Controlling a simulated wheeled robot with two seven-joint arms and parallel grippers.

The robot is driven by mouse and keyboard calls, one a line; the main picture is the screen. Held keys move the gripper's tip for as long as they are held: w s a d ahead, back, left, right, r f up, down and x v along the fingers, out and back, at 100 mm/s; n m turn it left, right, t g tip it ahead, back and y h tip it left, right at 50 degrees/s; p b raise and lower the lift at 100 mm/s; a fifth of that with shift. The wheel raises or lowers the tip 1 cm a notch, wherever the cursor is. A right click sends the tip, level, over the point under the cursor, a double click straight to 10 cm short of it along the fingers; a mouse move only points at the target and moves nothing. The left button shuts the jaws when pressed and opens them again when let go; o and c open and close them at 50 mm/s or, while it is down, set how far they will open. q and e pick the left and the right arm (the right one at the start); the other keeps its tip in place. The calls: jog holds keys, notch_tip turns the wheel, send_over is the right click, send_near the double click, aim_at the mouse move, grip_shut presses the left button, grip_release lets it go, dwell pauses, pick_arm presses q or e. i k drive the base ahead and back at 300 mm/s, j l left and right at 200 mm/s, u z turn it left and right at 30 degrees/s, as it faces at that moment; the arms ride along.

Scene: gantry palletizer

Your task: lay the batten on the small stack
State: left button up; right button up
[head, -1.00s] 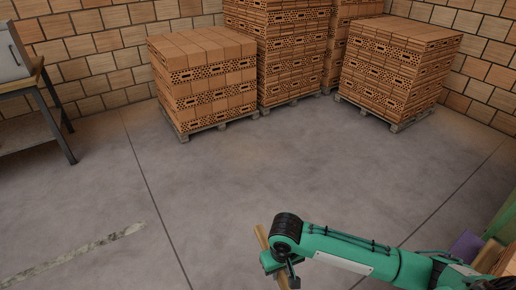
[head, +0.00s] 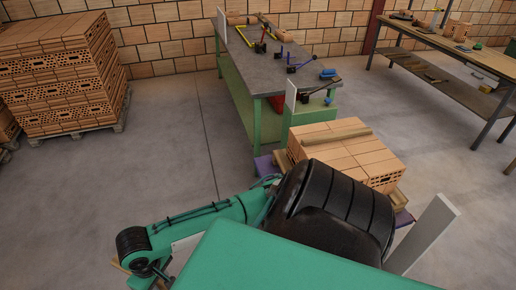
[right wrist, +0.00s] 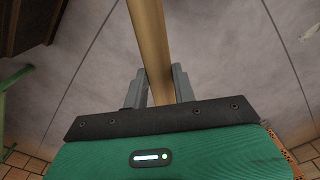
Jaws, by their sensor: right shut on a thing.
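The batten (right wrist: 148,35) is a long tan wooden strip. My right gripper (right wrist: 158,88) is shut on it, with one finger on each side, in the right wrist view; the batten runs up out of that view over bare floor. In the head view my right arm reaches to the lower left, and only a small tan bit of the batten shows there. The small stack (head: 368,161) is a low block of orange bricks right of centre, partly hidden by my arm. Another wooden strip (head: 338,136) lies across its top. My left gripper is not in view.
A green-framed workbench (head: 262,62) with tools stands behind the small stack. A second bench (head: 440,45) is at the far right. A tall brick pallet (head: 62,75) stands at the left. The floor between pallet and workbench is clear.

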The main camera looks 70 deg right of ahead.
aim_at(350, 156)
jog(key=z, duration=1.6)
